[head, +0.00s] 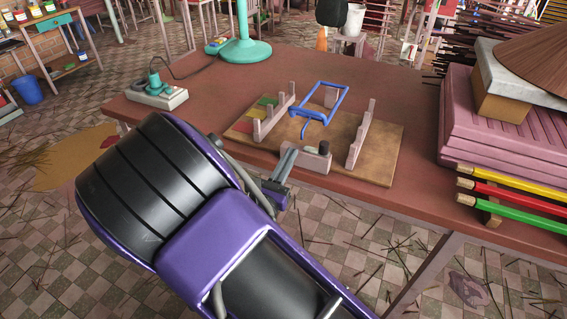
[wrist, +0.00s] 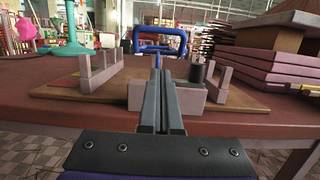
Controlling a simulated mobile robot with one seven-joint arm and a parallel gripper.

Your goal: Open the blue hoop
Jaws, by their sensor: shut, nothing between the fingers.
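The blue hoop (head: 309,117) is a rectangular frame on the board. It stands up at a slant, with a short blue tab hanging from its near bar. In the wrist view the hoop (wrist: 160,30) rises straight ahead, beyond my fingertips. My gripper (head: 288,158) is shut and empty, low at the near edge of the board, on the near side of the hoop and apart from it. In the wrist view my gripper (wrist: 158,82) points forward at a pale block (wrist: 190,97), its fingers covering part of it. The hoop's lower mounting is partly hidden.
The board (head: 385,165) lies on the reddish table (head: 400,85), with notched racks (head: 360,140) at both sides. Purple stacked trays (head: 500,120) and coloured sticks (head: 510,195) stand right; a green stand (head: 243,50) is behind.

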